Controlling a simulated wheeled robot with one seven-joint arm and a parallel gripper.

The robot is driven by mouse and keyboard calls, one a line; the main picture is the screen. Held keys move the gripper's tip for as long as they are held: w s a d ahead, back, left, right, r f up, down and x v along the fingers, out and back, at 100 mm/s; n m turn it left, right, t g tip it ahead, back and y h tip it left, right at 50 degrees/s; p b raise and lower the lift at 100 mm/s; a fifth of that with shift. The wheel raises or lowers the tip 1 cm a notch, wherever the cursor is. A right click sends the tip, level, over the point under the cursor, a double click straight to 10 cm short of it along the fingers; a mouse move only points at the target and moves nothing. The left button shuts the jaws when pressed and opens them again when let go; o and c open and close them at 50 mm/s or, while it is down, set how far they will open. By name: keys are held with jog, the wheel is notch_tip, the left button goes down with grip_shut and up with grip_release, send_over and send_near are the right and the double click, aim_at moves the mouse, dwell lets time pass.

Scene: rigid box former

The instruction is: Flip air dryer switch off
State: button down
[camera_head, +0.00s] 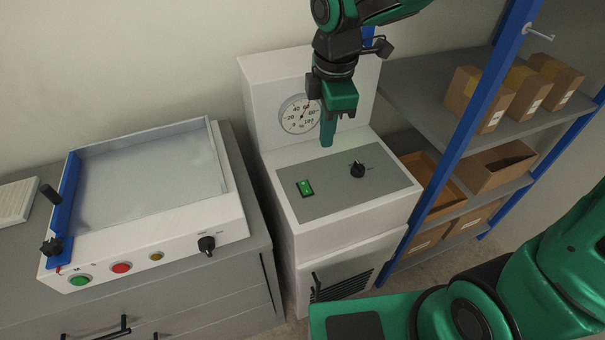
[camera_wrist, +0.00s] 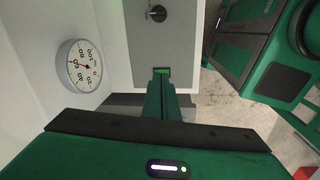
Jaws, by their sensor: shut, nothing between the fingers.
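The air dryer (camera_head: 345,205) is a white cabinet with a grey top panel and a round dial gauge (camera_head: 300,114) on its raised back. Its green rocker switch (camera_head: 305,187) sits at the left of the panel, in a dark frame. My gripper (camera_head: 327,142) is shut and empty, pointing down above the rear of the panel, behind and right of the switch in the head view. In the wrist view the switch (camera_wrist: 162,71) shows just beyond the tips of my gripper (camera_wrist: 161,83), partly covered by them. I see a gap between fingers and switch in the head view.
A black knob (camera_head: 357,170) stands on the panel right of the switch. A white machine with a tray (camera_head: 150,225) is on the left counter. A blue-framed shelf (camera_head: 430,100) with cardboard boxes (camera_head: 503,100) stands close on the right.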

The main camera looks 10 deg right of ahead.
jog(key=n, duration=0.2)
send_over(303, 185)
jog(key=s, duration=0.2)
jog(key=shift+w+d+f, duration=0.1)
jog(key=shift+w+d, duration=0.1)
jog(key=f, duration=0.4)
jog(key=w+f, duration=0.1)
jog(key=f, duration=0.9)
jog(key=shift+w+a, duration=0.1)
jog(key=shift+w, duration=0.2)
jog(key=shift+w, duration=0.1)
jog(key=shift+a, duration=0.15)
jog(key=shift+s, duration=0.25)
